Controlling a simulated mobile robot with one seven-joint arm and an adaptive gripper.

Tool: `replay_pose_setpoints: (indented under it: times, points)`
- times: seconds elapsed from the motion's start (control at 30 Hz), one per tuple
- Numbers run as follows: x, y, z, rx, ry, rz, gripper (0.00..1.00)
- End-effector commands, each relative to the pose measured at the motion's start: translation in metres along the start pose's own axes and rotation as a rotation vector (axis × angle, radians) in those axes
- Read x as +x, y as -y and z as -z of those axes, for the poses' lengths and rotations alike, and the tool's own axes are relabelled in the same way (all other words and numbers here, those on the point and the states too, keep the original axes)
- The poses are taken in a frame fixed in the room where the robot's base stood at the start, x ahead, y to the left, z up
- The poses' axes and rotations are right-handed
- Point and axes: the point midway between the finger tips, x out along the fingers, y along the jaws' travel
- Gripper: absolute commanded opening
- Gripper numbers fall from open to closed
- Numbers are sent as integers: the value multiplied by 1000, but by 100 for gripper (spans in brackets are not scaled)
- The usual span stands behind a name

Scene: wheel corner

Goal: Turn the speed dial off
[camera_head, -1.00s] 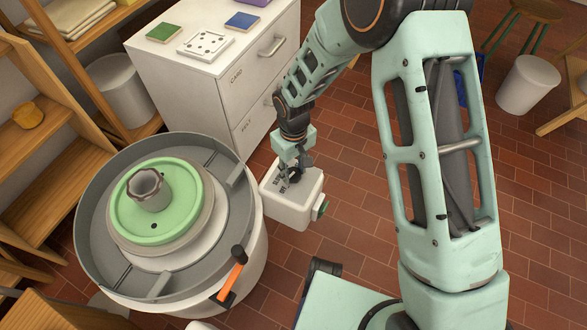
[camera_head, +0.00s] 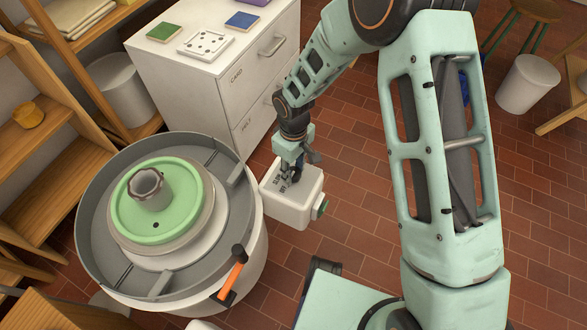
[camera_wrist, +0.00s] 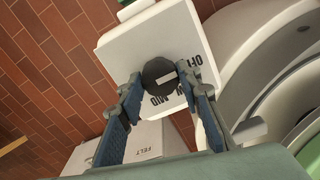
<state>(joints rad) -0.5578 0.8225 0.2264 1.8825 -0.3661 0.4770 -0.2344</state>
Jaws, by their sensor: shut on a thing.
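The speed dial (camera_wrist: 160,75) is a dark round knob with a white pointer bar, on top of a white control box (camera_wrist: 120,52). In the wrist view my gripper (camera_wrist: 160,78) has one finger on each side of the dial, shut on it. The word OFF shows at the right of the dial, and MID with part of another label shows below it. The white bar lies nearly level in the picture. In the head view the box (camera_head: 290,212) stands beside the wheel, and my gripper (camera_head: 291,178) reaches down onto its top, hiding most of the dial.
The potter's wheel (camera_head: 190,265) with a green disc (camera_head: 185,222) and a grey clay-coloured piece (camera_head: 152,190) is left of the box. A white drawer cabinet (camera_head: 190,75) stands behind.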

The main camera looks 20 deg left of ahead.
Motion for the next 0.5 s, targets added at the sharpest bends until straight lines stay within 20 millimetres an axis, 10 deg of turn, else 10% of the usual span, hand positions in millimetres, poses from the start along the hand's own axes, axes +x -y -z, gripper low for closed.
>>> replay_pose_setpoints:
  times: [0.03, 0.07, 0.2, 0.5]
  points:
    - [0, 0, 0, -3, -1, -1, 8]
    - [0, -1, 0, -2, -1, -1, 35]
    - [0, 0, 0, -1, -1, -1, 50]
    - [-2, 0, 0, 0, -1, -1, 50]
